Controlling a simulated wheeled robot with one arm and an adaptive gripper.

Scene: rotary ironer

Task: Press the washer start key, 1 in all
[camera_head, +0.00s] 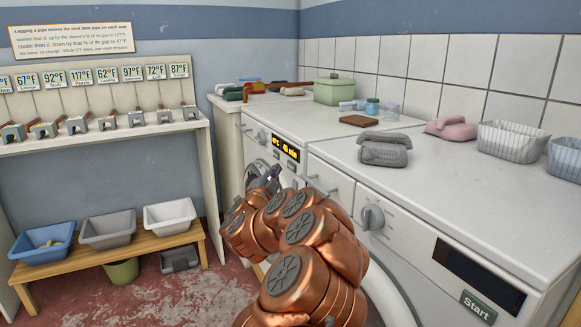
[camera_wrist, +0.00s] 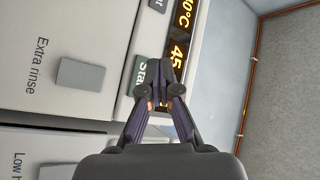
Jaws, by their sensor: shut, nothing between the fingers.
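The far white machine (camera_head: 262,128) has a lit display (camera_head: 286,148) reading about 40°C and 45 min. In the wrist view its display (camera_wrist: 180,40) is turned sideways, and a green key (camera_wrist: 139,76) lettered "Sta…" lies beside it, partly hidden behind my fingers. My gripper (camera_head: 272,177) is shut and empty in front of this machine's panel. In the wrist view the closed fingertips (camera_wrist: 165,68) overlap the key's edge and the display. I cannot tell whether they touch. The near machine has a dark display (camera_head: 478,277) and its own green Start key (camera_head: 478,307).
The wrist view shows a grey key (camera_wrist: 83,86) by the words "Extra rinse". Folded grey cloth (camera_head: 384,150), pink cloth (camera_head: 450,129) and a white basket (camera_head: 513,140) lie on the machine tops. A wooden bench (camera_head: 118,255) with bins stands at left.

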